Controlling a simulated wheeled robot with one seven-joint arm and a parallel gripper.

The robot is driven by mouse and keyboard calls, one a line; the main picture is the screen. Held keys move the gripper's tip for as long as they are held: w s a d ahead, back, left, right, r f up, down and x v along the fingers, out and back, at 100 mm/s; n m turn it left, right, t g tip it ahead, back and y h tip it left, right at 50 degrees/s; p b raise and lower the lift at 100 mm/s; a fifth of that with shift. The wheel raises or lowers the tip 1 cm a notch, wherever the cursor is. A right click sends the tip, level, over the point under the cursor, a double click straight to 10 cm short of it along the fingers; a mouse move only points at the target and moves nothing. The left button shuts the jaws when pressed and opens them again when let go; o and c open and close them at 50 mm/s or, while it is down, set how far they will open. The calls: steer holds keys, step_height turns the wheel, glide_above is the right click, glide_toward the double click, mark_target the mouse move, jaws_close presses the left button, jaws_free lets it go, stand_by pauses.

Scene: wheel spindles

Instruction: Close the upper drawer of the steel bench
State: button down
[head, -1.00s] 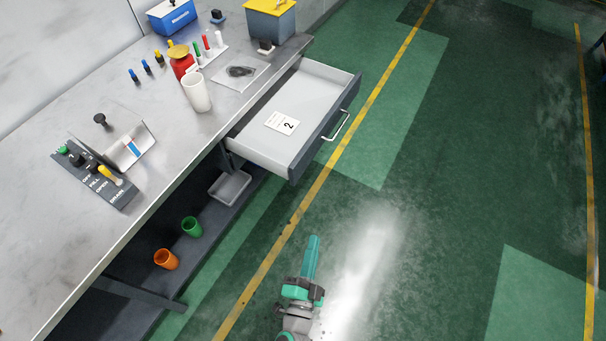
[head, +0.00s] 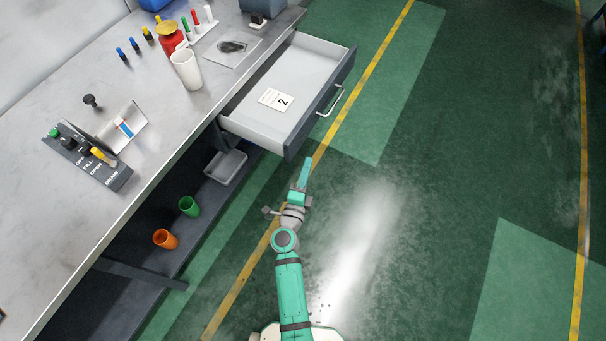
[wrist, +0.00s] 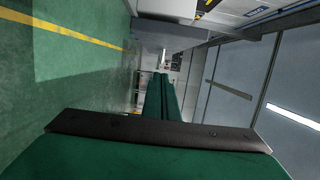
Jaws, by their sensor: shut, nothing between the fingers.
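The upper drawer (head: 292,137) of the steel bench (head: 163,112) is pulled out over the floor. It has a light grey inside, a dark front and a silver bar handle (head: 331,101) on the right side of that front. A card marked 2 (head: 276,100) lies in it. My gripper (head: 307,162) is in front of and below the drawer's near front corner, apart from the handle. In the wrist view its green fingers (wrist: 162,96) are together with nothing between them.
The lower shelf holds a grey tray (head: 226,167), a green cup (head: 189,206) and an orange cup (head: 166,239). The floor to the right is clear.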

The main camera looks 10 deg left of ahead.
steer(key=w+a, duration=0.3)
steer(key=w, duration=0.2)
steer(key=shift+w, duration=0.25)
steer(key=shift+w+a, duration=0.1)
